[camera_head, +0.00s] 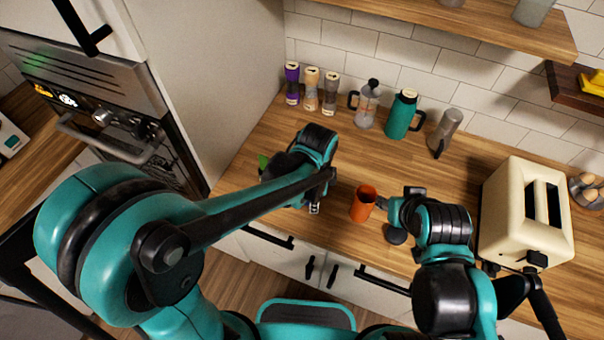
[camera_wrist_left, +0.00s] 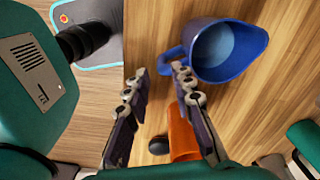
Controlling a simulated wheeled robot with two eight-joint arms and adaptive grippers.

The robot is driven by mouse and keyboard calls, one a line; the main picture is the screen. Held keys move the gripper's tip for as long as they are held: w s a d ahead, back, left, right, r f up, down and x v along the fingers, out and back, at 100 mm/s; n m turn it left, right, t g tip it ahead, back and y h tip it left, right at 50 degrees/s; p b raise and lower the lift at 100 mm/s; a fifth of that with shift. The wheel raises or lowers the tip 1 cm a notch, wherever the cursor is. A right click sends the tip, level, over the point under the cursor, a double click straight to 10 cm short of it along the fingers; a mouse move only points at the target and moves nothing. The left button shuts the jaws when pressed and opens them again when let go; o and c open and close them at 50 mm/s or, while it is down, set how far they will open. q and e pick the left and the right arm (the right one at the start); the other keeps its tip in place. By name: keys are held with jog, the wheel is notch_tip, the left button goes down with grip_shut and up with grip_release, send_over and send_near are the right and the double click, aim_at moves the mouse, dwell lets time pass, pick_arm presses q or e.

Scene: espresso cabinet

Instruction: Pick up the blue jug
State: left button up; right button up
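The blue jug (camera_wrist_left: 244,71) stands on the wooden counter in the left wrist view, its open top facing the camera. Its handle (camera_wrist_left: 168,56) points left, just beyond my left fingertips. My left gripper (camera_wrist_left: 158,78) is open with nothing between its fingers; the right-hand finger overlaps the handle's near end in the picture, and I cannot tell whether they touch. In the head view my left gripper (camera_head: 315,206) is partly hidden by its arm, and I cannot make out the jug there. My right gripper (camera_head: 384,204) is beside an orange cup (camera_head: 362,204); its fingers are unclear.
The orange cup also shows behind my left fingers (camera_wrist_left: 181,137). A cream toaster (camera_head: 520,215) stands at the right. A teal flask (camera_head: 402,115), a French press (camera_head: 368,104), a metal jug (camera_head: 445,132) and spice mills (camera_head: 311,90) line the wall. A green item (camera_head: 263,161) is mostly hidden.

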pick_arm(q)
jog(key=shift+d+f, duration=0.1)
jog(key=shift+d, duration=0.05)
jog(key=shift+f, duration=0.4)
notch_tip(320, 180, down, 7)
jog(key=shift+w+b, duration=0.15)
jog(key=shift+b, duration=1.1)
grip_shut()
